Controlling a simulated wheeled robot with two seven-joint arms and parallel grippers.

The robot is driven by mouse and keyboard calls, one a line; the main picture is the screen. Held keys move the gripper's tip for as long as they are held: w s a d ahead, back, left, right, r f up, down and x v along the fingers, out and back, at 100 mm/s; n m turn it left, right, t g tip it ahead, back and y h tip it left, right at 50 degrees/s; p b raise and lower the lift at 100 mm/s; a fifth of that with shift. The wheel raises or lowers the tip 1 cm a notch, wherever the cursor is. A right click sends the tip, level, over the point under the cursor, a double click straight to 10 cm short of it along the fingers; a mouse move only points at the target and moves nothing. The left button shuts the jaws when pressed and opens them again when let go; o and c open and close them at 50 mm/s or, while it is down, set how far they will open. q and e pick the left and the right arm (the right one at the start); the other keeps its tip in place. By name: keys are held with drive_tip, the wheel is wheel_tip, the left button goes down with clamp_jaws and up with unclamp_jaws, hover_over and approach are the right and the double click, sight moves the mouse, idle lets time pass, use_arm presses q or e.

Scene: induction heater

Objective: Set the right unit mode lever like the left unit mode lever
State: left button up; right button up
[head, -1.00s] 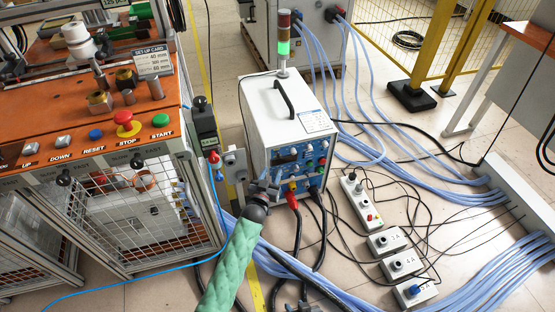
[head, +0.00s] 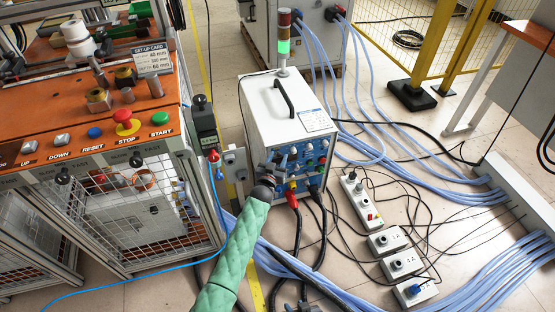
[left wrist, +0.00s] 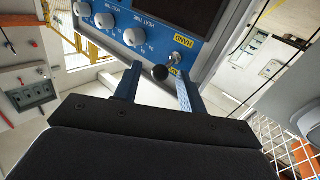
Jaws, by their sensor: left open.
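The white cabinet (head: 268,112) has a blue front panel with knobs. In the left wrist view this panel (left wrist: 150,20) shows a metal mode lever (left wrist: 174,59) with a black ball end, between a HAND label and another label that is partly hidden. My left gripper (left wrist: 158,72) is open, its fingers on either side of the ball; contact cannot be told. In the head view my left gripper (head: 267,178) covers the panel's lower left. Black-balled levers (head: 136,160) show on the orange-topped machine, by SLOW and FAST labels. Dark parts (head: 300,306) at the bottom edge may be my right gripper; its jaws are unclear.
The orange-topped machine (head: 60,115) stands left of the cabinet, with a grey switch box (head: 235,163) between. Small white boxes (head: 388,241) and blue cables (head: 440,170) cover the floor to the right.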

use_arm(q)
clamp_jaws()
